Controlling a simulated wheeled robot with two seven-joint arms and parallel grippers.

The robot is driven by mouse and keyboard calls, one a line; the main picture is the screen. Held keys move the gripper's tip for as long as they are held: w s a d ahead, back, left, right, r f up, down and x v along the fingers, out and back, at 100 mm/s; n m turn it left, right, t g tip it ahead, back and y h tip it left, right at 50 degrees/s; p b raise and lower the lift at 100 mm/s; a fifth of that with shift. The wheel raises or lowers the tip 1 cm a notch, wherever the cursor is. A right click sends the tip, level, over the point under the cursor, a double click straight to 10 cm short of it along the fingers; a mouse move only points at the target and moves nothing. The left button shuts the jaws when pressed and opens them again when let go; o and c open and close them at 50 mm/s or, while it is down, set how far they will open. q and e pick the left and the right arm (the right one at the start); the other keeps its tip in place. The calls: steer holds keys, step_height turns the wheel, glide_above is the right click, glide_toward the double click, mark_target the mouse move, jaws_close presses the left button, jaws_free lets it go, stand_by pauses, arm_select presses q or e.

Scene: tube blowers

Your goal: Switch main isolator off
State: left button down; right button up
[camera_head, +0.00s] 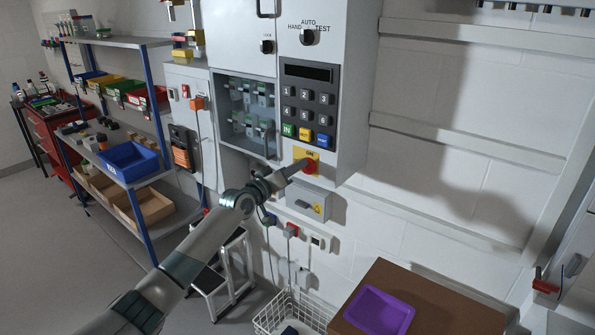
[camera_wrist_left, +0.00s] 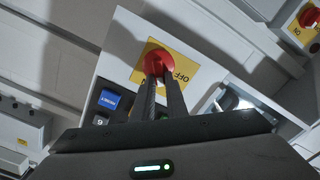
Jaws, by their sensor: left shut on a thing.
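The main isolator is a red rotary handle (camera_head: 309,166) on a yellow plate (camera_head: 299,153) at the lower front of the grey control cabinet. The plate reads "ON" at its top in the head view. In the left wrist view the red handle (camera_wrist_left: 157,60) sits at the fingertips, with "OFF" readable on the yellow plate (camera_wrist_left: 184,62) beside it. My left gripper (camera_head: 301,166) reaches it from the lower left and is shut on the handle. The fingers hide part of the handle, so its exact angle is hard to tell. My right gripper is in neither view.
A keypad (camera_head: 309,98) with coloured buttons is just above the isolator. A small grey box (camera_head: 306,203) with a yellow warning label is just below. A brown table (camera_head: 432,300) with a purple tray (camera_head: 379,312) stands lower right, near a white wire basket (camera_head: 290,315).

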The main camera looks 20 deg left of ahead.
arm_select(q)
steer(key=shift+w+a+f+n+p, duration=0.1)
steer(key=shift+f+n+p, duration=0.15)
steer(key=shift+n, duration=1.5)
steer(key=shift+s+a+f+n+p, duration=0.1)
steer(key=shift+a+f+n, duration=0.1)
steer(key=shift+n, duration=1.6)
steer(key=shift+w+a+f+n+p, duration=0.1)
steer(key=shift+f+n+p, duration=0.15)
steer(key=shift+n, duration=1.5)
steer(key=c, duration=1.8)
jaws_free()
steer(key=shift+o, duration=0.2)
steer(key=b+v, duration=0.3)
steer(key=v, duration=1.4)
steer(key=shift+s+b, duration=0.2)
steer(key=shift+b, duration=0.1)
